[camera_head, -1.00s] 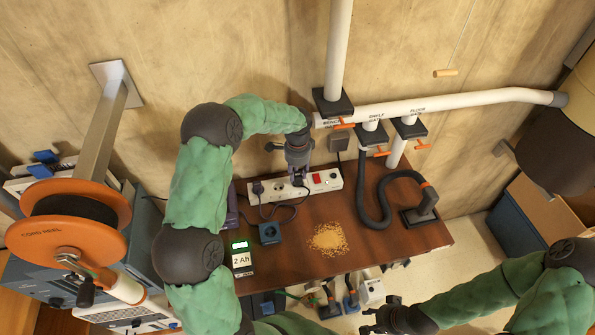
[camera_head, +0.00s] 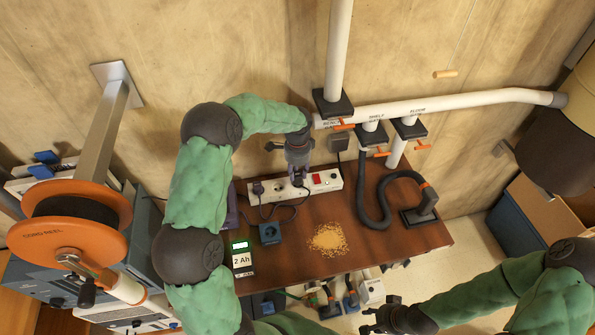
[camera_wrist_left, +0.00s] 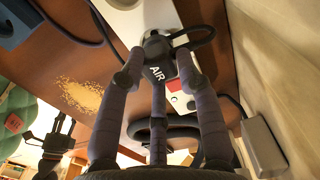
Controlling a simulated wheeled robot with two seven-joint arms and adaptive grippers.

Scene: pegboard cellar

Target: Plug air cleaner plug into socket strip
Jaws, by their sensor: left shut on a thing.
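The white socket strip (camera_head: 334,180) lies along the back of the workbench, with a red switch toward its right end. My left gripper (camera_head: 298,180) points down over the middle of the strip. In the left wrist view, its fingers are shut on the dark air cleaner plug (camera_wrist_left: 158,73), labelled AIR, with a dark cord. The plug is over the white strip (camera_wrist_left: 118,30); its underside is hidden, so I cannot tell whether its pins are in a socket. My right gripper (camera_head: 369,319) is open and empty in front of the bench.
Another dark plug (camera_head: 257,188) sits at the strip's left end. A blue box (camera_head: 269,233), a 2 Ah charger (camera_head: 242,259) and a sawdust pile (camera_head: 329,239) are on the bench. A black hose (camera_head: 372,212) lies to the right. The wall is close behind the strip.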

